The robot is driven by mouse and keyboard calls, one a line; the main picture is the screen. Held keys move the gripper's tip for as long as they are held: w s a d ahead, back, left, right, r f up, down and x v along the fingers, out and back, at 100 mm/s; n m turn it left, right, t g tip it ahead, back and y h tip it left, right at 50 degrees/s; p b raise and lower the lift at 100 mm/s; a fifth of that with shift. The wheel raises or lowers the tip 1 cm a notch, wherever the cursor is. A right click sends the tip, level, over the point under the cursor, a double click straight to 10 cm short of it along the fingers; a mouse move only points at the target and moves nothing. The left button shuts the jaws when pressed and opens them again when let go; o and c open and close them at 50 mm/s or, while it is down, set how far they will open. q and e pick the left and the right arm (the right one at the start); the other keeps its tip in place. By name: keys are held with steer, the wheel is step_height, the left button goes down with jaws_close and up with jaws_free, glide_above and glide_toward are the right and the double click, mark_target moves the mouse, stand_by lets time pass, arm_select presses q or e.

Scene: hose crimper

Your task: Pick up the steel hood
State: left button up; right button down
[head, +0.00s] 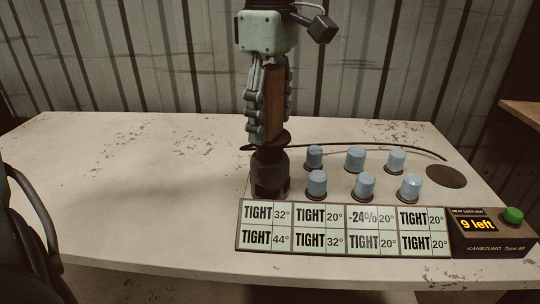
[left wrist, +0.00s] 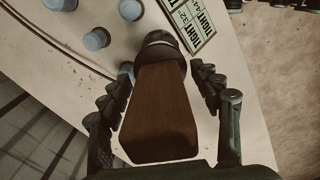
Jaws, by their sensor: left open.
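The steel hood (head: 270,175) is a dark, squat cylinder with a wider rim. It stands upright on the table behind the left end of the label panel. A brown wooden handle (head: 274,105) rises from it. My left gripper (head: 264,132) points straight down over the hood, its fingers around the handle. In the left wrist view the handle (left wrist: 162,110) lies between the open fingers (left wrist: 160,85), with gaps visible on both sides. The hood's dark top (left wrist: 163,40) shows beyond it. What stands under the hood, if anything, is hidden. My right gripper is not in view.
Several blue caps (head: 355,158) stand in two rows right of the hood. The panel (head: 345,229) shows TIGHT readings; a display (head: 474,225) reads "9 left" beside a green button (head: 513,215). A dark hose curves behind the caps. The table's left side (head: 120,180) is clear.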

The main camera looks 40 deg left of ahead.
arm_select(q)
steer(key=shift+c, duration=0.6)
jaws_close()
